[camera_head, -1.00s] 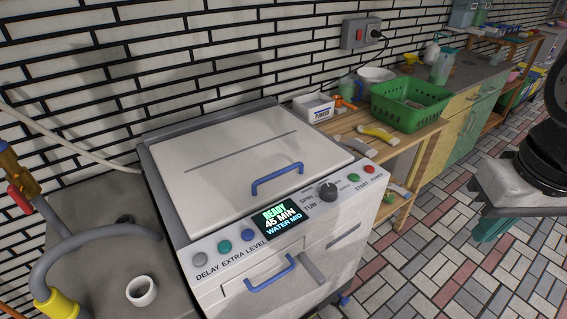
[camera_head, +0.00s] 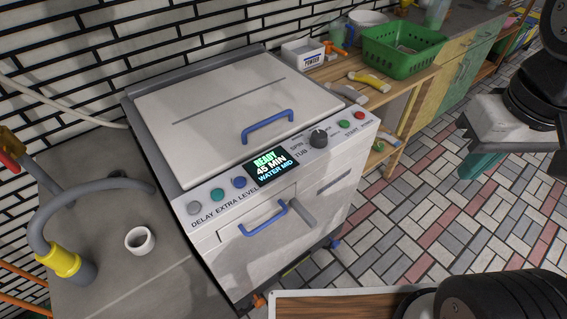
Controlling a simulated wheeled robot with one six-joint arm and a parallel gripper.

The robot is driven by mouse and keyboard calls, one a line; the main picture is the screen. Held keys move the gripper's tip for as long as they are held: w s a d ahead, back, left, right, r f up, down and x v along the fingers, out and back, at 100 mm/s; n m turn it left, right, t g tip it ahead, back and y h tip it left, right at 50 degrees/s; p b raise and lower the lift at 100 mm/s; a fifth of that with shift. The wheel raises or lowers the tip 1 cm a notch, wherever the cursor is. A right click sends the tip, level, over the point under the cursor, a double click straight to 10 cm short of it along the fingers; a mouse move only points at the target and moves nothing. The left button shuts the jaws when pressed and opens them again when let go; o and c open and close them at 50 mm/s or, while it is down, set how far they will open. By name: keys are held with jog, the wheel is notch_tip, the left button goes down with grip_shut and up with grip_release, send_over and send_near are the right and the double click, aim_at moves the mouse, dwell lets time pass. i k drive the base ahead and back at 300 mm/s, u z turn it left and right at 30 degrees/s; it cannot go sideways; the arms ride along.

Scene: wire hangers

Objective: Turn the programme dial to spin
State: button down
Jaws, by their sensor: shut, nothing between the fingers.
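The programme dial (camera_head: 318,138) is a dark round knob on the right part of the washing machine's (camera_head: 215,240) sloping front panel. The labels SPIN and TUB are printed to its left, and smaller labels to its right are hard to read. I cannot tell which label its mark faces. The display (camera_head: 271,166) reads READY, 45 MIN, WATER MID. My gripper (camera_head: 484,166), a grey body with teal fingers, hangs at the right over the floor, well apart from the dial. Its fingers are shut and empty.
A blue lid handle (camera_head: 267,125) and a blue drawer handle (camera_head: 263,218) stick out near the panel. Green and red buttons (camera_head: 351,119) sit right of the dial. A bench with a green basket (camera_head: 403,50) stands behind.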

aim_at(318, 139)
jog(key=z, duration=1.25)
jog(key=i, duration=0.35)
jog(key=u, duration=1.85)
